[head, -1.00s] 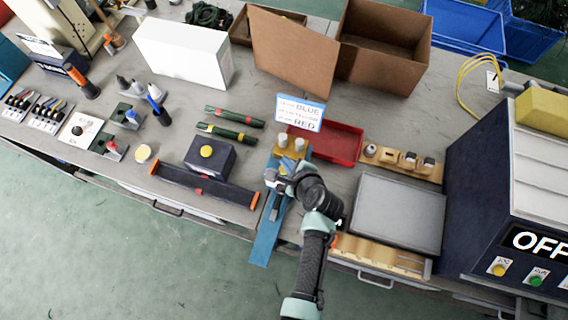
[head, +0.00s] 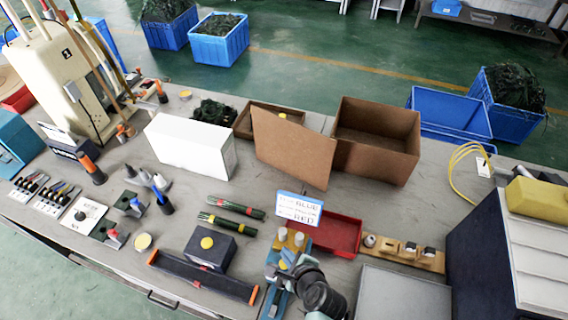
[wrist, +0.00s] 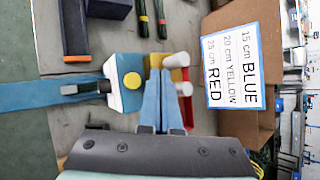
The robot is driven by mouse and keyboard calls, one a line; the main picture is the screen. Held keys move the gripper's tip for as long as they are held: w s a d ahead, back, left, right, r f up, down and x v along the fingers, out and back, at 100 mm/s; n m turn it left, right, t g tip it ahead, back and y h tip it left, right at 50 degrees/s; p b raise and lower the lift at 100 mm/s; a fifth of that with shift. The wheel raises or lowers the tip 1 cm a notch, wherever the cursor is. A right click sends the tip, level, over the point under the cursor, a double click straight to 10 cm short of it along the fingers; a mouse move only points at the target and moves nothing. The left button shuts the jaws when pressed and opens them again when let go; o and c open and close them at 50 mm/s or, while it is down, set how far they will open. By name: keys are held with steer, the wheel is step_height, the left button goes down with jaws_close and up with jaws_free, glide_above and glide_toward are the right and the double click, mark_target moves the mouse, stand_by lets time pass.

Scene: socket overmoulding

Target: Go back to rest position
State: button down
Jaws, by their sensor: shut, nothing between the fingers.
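My gripper (head: 284,270) is at the front of the bench, by the blue fixture with two pale pegs (head: 290,238). In the wrist view my blue fingers (wrist: 160,80) are together with nothing between them. They point at the yellow block and pegs (wrist: 180,75). I cannot tell whether the fingers touch the fixture. My arm hides part of the fixture in the head view.
A dark box with a yellow button (head: 209,247) is to the left. A grey plate (head: 400,296) and large dark machine (head: 485,245) are on the right. Cardboard boxes (head: 385,140) stand behind.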

steer(key=w+d+r+n+t+h+b, duration=0.1)
steer(key=w+r+n+t+b, duration=0.2)
steer(key=r, duration=0.8)
steer(key=w+r+n+t+h+b, duration=0.1)
steer(key=w+r+n+t+b, duration=0.15)
steer(key=w+r+n, duration=0.55)
steer(key=w+d+r+n+t+b, duration=0.1)
steer(key=w+r+t+b, duration=0.15)
steer(key=r, duration=1.05)
steer(key=s+a+r+n+t+b, duration=0.1)
steer(key=s+r+n+t, duration=0.2)
steer(key=r, duration=0.6)
steer(key=s+a+r+n+t+b, duration=0.1)
steer(key=s+r+n+t+b, duration=0.2)
steer(key=r, duration=0.6)
steer(key=s+r+n+t+h+b, duration=0.1)
steer(key=s+r+n+t, duration=0.3)
steer(key=s+r, duration=0.8)
steer(key=shift+s+a+r+t+h, duration=0.25)
steer(key=shift+s+t+h, duration=0.3)
steer(key=shift+s, duration=0.35)
